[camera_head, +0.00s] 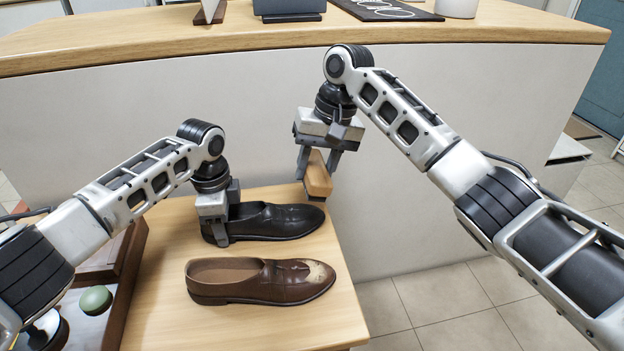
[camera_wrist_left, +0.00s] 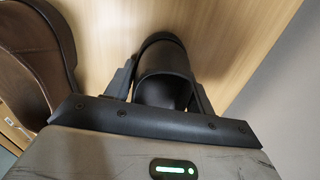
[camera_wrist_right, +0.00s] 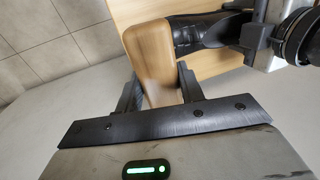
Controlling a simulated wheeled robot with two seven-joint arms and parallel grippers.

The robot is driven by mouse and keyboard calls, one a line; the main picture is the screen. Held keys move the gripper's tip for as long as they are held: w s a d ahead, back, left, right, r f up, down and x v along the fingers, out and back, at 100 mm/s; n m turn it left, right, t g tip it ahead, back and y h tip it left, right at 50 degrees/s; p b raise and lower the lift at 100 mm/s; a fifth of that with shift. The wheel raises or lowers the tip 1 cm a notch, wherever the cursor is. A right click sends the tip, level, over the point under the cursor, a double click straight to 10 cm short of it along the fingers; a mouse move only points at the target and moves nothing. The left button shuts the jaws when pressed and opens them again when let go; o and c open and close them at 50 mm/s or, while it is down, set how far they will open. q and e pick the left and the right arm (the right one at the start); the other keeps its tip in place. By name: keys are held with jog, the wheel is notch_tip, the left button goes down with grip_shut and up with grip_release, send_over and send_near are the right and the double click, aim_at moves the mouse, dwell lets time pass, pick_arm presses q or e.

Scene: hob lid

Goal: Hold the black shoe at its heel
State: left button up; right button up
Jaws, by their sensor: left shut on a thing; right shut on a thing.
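The black shoe (camera_head: 275,221) stands on the wooden table, toe to the right. My left gripper (camera_head: 219,232) is shut on its heel end, with the fingers on both sides of the heel. In the left wrist view the shoe's heel opening (camera_wrist_left: 165,88) sits between the fingers. My right gripper (camera_head: 318,176) is shut on a wooden-backed brush (camera_head: 318,174) and holds it by the black shoe's toe. In the right wrist view the brush's wooden back (camera_wrist_right: 150,62) is between the fingers; whether its bristles touch the shoe is unclear.
A brown shoe (camera_head: 262,281) with a pale patch on its toe lies in front of the black shoe. A wooden box with a green round item (camera_head: 95,300) is at the left. A counter (camera_head: 300,40) stands behind. The table's front is bare.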

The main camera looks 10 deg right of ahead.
pick_arm(q)
jog(key=o, duration=1)
jog(key=shift+c, duration=0.2)
